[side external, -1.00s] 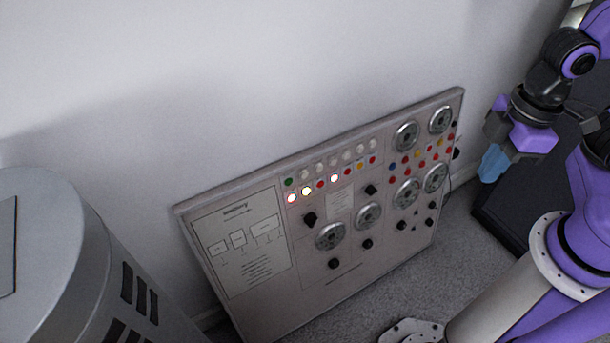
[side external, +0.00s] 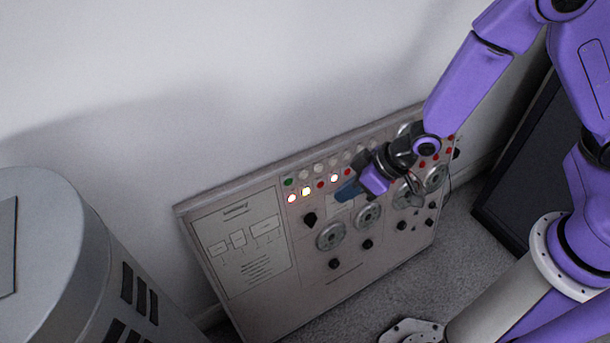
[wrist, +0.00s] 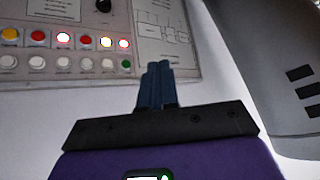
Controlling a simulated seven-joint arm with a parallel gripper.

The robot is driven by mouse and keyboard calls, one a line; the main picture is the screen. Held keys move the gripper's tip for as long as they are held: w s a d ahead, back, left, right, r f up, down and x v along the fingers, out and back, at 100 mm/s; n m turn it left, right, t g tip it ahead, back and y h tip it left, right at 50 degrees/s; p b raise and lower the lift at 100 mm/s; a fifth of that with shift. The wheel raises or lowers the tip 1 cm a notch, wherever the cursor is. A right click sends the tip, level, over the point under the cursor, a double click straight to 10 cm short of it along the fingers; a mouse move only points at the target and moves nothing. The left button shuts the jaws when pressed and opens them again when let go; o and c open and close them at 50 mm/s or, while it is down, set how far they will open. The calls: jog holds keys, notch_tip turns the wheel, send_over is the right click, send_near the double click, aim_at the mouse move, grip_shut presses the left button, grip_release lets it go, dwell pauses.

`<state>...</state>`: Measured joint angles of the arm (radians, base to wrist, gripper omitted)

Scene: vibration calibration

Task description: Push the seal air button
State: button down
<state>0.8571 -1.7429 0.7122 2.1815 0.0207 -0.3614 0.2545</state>
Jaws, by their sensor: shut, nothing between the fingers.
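The control panel (side external: 240,295) leans against the wall and carries two rows of small buttons. In the side view a green button (side external: 289,182) starts the upper row, and lit red (side external: 292,198), yellow (side external: 306,191) and white (side external: 334,178) buttons are below it. The wrist view shows the panel upside down, with the green button (wrist: 125,64) left of the fingers. Labels are too small to read, so I cannot tell which is the seal air button. My gripper (side external: 347,191) has shut, empty blue fingers (wrist: 158,72). It is in front of the panel and hides some right-hand buttons.
Round metal dials (side external: 331,237) and black knobs (side external: 334,264) stick out from the panel. A grey cylinder (side external: 60,250) with dark slots stands at the left. Bare wall (side external: 200,80) lies above the panel, and grey carpet (side external: 420,285) lies in front.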

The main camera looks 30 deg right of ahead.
aim_at(305, 176)
jog(key=w+d+f+m+t+y, duration=0.1)
jog(key=w+f+m+t, duration=0.2)
jog(key=f, duration=0.8)
jog(key=shift+w+d+y, duration=0.3)
jog(key=shift+w+d, duration=0.1)
jog(key=shift+w, duration=0.8)
jog(key=w+f, duration=0.1)
jog(key=w, duration=0.7)
jog(key=shift+w+f, duration=0.3)
jog(key=shift+f, duration=0.1)
jog(key=shift+w, duration=0.1)
dwell(0.6)
jog(key=shift+w+f, duration=0.1)
jog(key=shift+w, duration=0.2)
